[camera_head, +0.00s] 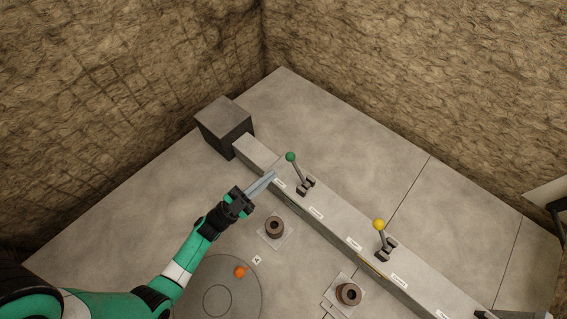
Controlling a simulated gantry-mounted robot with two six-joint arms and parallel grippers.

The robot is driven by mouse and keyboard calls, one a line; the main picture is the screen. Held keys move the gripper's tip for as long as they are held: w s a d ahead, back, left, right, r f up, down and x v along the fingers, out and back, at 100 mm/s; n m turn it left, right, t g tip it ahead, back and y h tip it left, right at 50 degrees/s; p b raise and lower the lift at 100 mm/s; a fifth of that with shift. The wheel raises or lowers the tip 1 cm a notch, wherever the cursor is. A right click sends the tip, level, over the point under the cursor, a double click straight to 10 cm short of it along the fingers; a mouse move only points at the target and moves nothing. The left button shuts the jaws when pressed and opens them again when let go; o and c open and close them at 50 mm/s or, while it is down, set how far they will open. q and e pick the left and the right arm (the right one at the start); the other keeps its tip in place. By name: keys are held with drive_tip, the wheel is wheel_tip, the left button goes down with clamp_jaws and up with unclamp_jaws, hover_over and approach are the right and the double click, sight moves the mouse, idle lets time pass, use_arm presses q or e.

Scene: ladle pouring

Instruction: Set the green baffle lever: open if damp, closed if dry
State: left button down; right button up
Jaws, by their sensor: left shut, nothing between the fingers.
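The green baffle lever (291,157) has a green ball on a metal stalk, rising from a dark bracket (306,186) on a long grey beam. Its stalk leans toward the upper left. My left gripper (271,176) is shut and empty, its fingers pointing to the upper right. Its tips appear over the near edge of the beam (330,218), left of the lever's bracket and a little below the green ball. A gap shows between tips and lever. The small white labels on the beam are too small to read. My right gripper is not in view.
A yellow-knobbed lever (379,225) stands further along the beam. A dark block (224,122) is at the beam's far left end. Two brown cylinders (275,228) (348,294) stand on plates in front. An orange ball (240,271) lies on a round disc (232,303). Rough walls enclose the back.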

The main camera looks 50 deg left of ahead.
use_arm(q)
drive_tip(key=shift+v, duration=1.45)
